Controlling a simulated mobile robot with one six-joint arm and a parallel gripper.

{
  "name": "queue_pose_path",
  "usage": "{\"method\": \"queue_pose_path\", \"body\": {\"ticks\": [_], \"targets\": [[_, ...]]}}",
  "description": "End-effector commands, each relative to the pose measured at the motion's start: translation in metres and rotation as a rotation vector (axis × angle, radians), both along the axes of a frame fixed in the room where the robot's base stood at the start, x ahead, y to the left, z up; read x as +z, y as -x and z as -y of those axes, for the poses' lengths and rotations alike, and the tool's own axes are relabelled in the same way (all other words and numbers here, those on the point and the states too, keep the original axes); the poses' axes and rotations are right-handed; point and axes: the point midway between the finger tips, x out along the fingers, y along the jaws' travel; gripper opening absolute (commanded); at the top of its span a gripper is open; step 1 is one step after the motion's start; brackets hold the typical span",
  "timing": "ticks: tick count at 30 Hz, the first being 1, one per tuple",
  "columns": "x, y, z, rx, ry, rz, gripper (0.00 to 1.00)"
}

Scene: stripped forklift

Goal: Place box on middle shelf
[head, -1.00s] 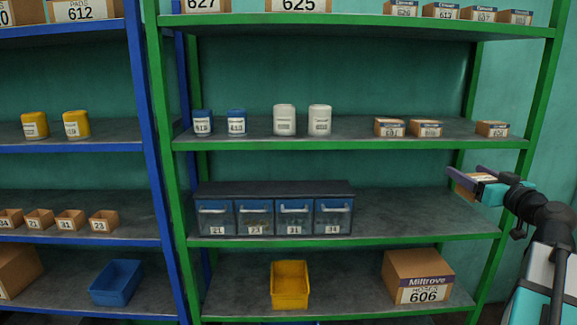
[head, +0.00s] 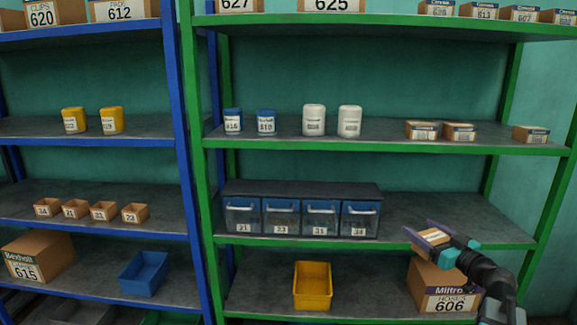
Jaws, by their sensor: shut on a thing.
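A small brown cardboard box (head: 433,237) with a white label is held in my gripper (head: 431,238), which is shut on it. In the head view, the gripper and box appear in front of the green rack, over the front edge of the shelf (head: 440,205) that carries the blue-fronted drawer unit. I cannot tell how far they are from that shelf. The stretch of this shelf right of the drawers is bare. The shelf above (head: 380,138) holds blue and white containers and several small brown boxes (head: 459,131) at its right, with a gap between them.
The drawer unit (head: 301,211) stands left of the gripper. Below are a yellow bin (head: 312,287) and a large box marked 606 (head: 445,286), partly hidden by my arm. Green posts (head: 200,200) edge the rack. A blue rack (head: 178,150) stands at left.

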Motion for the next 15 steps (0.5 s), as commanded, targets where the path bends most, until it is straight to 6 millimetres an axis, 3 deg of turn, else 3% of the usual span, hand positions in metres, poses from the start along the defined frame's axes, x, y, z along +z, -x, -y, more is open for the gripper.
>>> {"method": "queue_pose_path", "body": {"ticks": [15], "targets": [[-0.099, 0.003, -0.111, 0.226, -0.002, -0.002, 0.41]]}}
